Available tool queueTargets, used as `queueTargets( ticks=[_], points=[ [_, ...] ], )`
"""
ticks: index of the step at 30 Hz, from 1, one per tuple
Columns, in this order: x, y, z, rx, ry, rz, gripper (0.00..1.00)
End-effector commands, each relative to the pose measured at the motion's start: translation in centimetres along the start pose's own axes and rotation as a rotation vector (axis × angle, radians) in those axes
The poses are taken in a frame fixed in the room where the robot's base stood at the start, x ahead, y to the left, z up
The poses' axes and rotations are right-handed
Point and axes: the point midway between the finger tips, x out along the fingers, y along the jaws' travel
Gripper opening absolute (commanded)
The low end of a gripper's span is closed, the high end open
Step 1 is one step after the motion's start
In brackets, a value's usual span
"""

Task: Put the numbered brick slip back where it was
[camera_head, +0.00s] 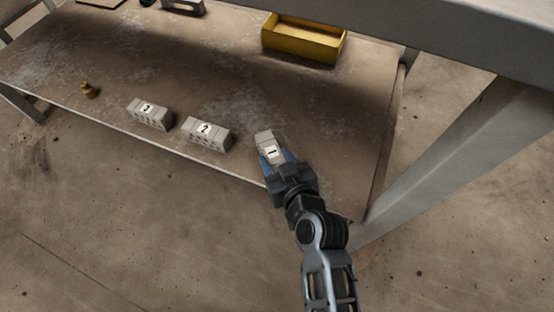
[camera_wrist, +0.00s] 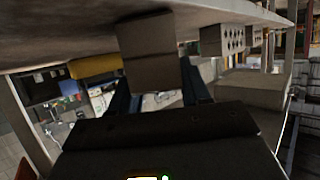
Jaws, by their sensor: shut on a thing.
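The brick slip numbered 1 (camera_head: 265,138) is a pale grey block with a white label, near the front edge of the worktable at the right end of the row. My gripper (camera_head: 276,158) is shut on it, with blue fingers on either side. In the wrist view the slip (camera_wrist: 149,48) is a plain block between the fingers, its label out of sight. Whether it touches the table is unclear. Brick 2 (camera_head: 206,133) and brick 3 (camera_head: 150,114) stand to its left, with holes in their front faces. A holed brick also shows in the wrist view (camera_wrist: 226,40).
The worktable (camera_head: 330,130) has a yellow open bin (camera_head: 303,40) at the back and a small brass-coloured piece (camera_head: 89,90) at the far left. A grey hollow block (camera_head: 183,7) is at the back edge. The tabletop behind the bricks is clear. A large grey beam crosses the upper right.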

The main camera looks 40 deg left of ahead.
Motion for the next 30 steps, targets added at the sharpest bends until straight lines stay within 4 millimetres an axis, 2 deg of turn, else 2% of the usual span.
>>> queueTargets(
  ticks=[2,3,10,21,26,30],
  points=[
    [0.1,0.0,0.2,0.0,0.001,0.0,0.06],
    [0.1,0.0,0.2,0.0,0.0,0.0,0.49],
    [0.1,0.0,0.2,0.0,0.0,0.0,0.71],
    [-0.2,0.0,-0.2,0.0,-0.001,0.0,0.72],
    [-2.8,0.0,-0.2,0.002,-0.001,0.002,0.72],
    [-5.9,0.0,-0.2,0.002,-0.002,0.002,0.72]
  ],
)
